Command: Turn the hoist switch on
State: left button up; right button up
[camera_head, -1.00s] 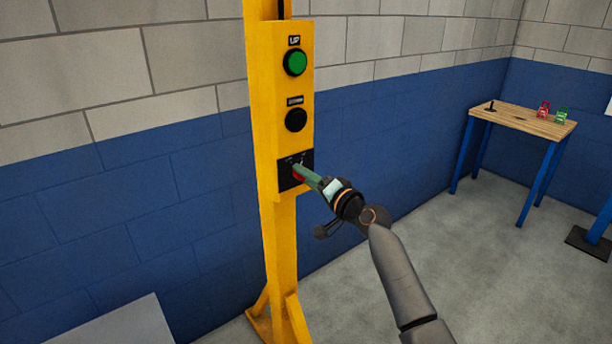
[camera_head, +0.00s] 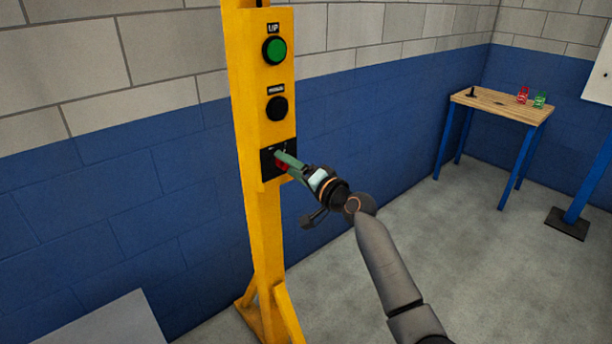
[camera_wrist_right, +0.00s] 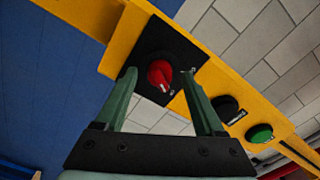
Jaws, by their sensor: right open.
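The hoist switch is a red rotary knob (camera_wrist_right: 160,74) on a black plate (camera_wrist_right: 181,53) low on the yellow hoist post. In the head view the knob (camera_head: 282,167) is partly hidden behind my right gripper (camera_head: 281,160). In the right wrist view my right gripper (camera_wrist_right: 160,82) is open, with one green finger on each side of the knob. The fingertips are close to the plate; I cannot tell whether they touch the knob. A green button (camera_head: 274,50) marked UP and a black button (camera_head: 277,108) sit above the switch. My left gripper is not in view.
The yellow post (camera_head: 262,225) stands on a braced foot before a blue and grey block wall (camera_head: 120,200). A wooden table (camera_head: 505,105) with blue legs, bearing small red and green items, stands at the right. Grey floor between is clear.

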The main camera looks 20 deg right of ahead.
jog(key=v, duration=1.2)
